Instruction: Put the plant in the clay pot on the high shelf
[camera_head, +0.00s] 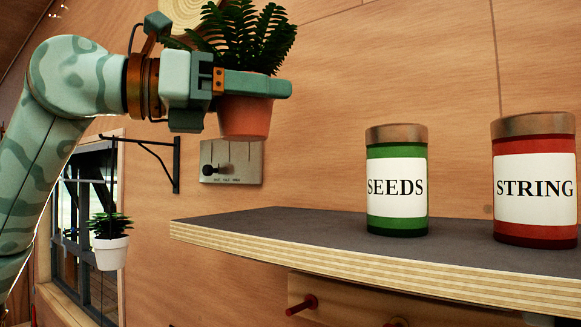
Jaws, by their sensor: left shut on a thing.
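My left gripper (252,84) comes in from the upper left and is shut on the clay pot (244,117), an orange-brown pot with a green fern-like plant (246,38) in it. The pot is upright and held in the air, above the level of the shelf's left end. The high shelf (300,228) has a dark grey top and a pale layered-wood edge, and spans the right half of the picture. My right gripper is not in view.
A green SEEDS can (397,180) and a red STRING can (534,180) stand on the shelf at the right. The shelf's left part is clear. A white pot with a plant (110,250) hangs by the window, below a black bracket (160,160). A switch plate (231,162) is on the wall.

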